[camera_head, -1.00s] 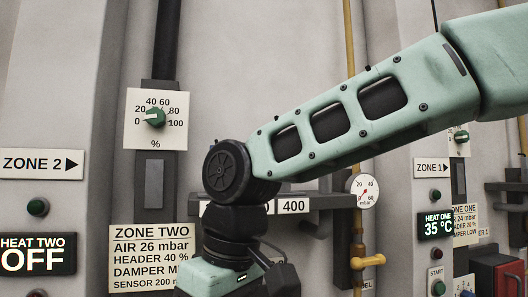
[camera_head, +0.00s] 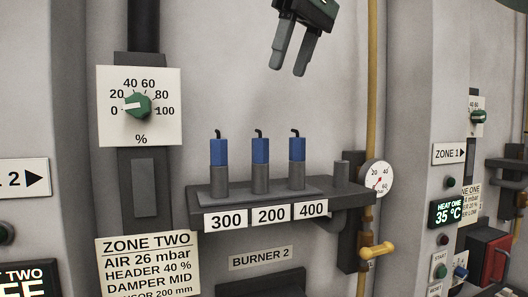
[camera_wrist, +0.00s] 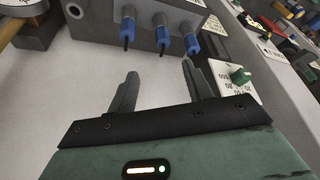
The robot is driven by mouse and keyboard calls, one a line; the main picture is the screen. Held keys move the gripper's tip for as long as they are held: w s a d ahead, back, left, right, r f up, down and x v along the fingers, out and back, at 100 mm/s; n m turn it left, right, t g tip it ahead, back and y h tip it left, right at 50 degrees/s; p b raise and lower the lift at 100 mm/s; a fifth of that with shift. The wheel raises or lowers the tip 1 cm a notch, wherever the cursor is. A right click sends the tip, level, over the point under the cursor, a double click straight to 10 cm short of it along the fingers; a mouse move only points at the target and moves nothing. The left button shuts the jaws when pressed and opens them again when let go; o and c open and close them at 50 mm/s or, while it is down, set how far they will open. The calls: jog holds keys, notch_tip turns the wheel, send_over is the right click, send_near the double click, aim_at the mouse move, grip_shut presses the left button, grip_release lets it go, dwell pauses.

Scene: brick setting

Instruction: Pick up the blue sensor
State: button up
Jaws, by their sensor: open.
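Three blue sensors with grey lower parts and bent black tips stand upright in a row on a dark shelf (camera_head: 350,193). The left sensor (camera_head: 218,152) is above the label 300, the middle sensor (camera_head: 260,151) above 200, and the right sensor (camera_head: 297,149) above 400. My gripper (camera_head: 290,70) is open and empty, pointing down above the right part of the row and clear of it. In the wrist view the picture is turned over, and the sensors, including the middle one (camera_wrist: 162,44), show beyond my open fingers (camera_wrist: 159,72).
A sign (camera_head: 146,262) below the dial (camera_head: 138,105) reads ZONE TWO, with a partly cut-off line ending in 200 mm. A grey post (camera_head: 341,174), a gauge (camera_head: 377,178) and a yellow pipe (camera_head: 371,90) are to the right of the sensors.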

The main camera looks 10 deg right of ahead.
send_over(260, 162)
jog(key=d, duration=0.2)
notch_tip(260, 162, down, 10)
jog(key=shift+a+p+x, duration=0.15)
jog(key=shift+p+x, duration=0.3)
jog(key=shift+x, duration=0.85)
jog(key=shift+a+p+x, duration=0.1)
jog(key=shift+p+x, duration=0.3)
jog(key=shift+x, duration=0.95)
jog(key=shift+r, duration=0.1)
grip_shut()
